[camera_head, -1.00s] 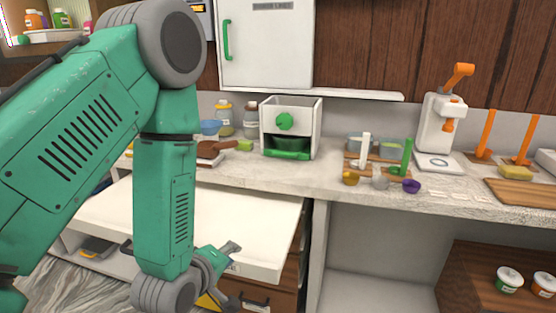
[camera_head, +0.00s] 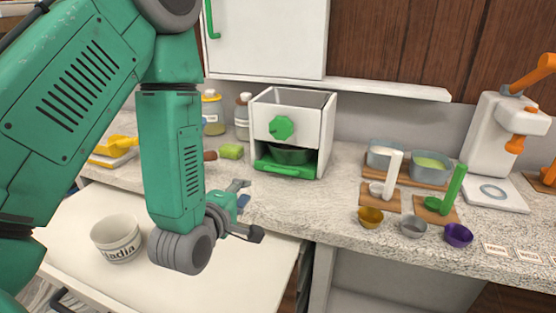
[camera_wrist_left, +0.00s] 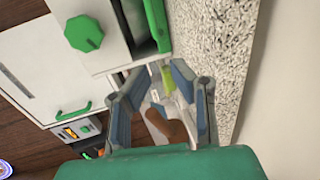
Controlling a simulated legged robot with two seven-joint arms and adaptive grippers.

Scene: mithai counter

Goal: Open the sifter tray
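The sifter (camera_head: 263,118) is a white box with an open top and a green knob (camera_head: 281,128) on its front, on the counter. Its green tray (camera_head: 284,168) sits at the bottom front opening, with a dark green bowl shape inside. My left gripper (camera_head: 247,210) is open and empty, in front of and below the sifter, near the counter's front edge. In the left wrist view the sifter (camera_wrist_left: 112,40) is at the top, with the green tray (camera_wrist_left: 157,22) beyond the open fingers (camera_wrist_left: 155,76), apart from them. My right gripper is not in view.
Small cups (camera_head: 411,227) and wooden boards with scoops stand to the right. A labelled white bowl (camera_head: 116,240) sits on a white surface (camera_head: 205,280) below the counter.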

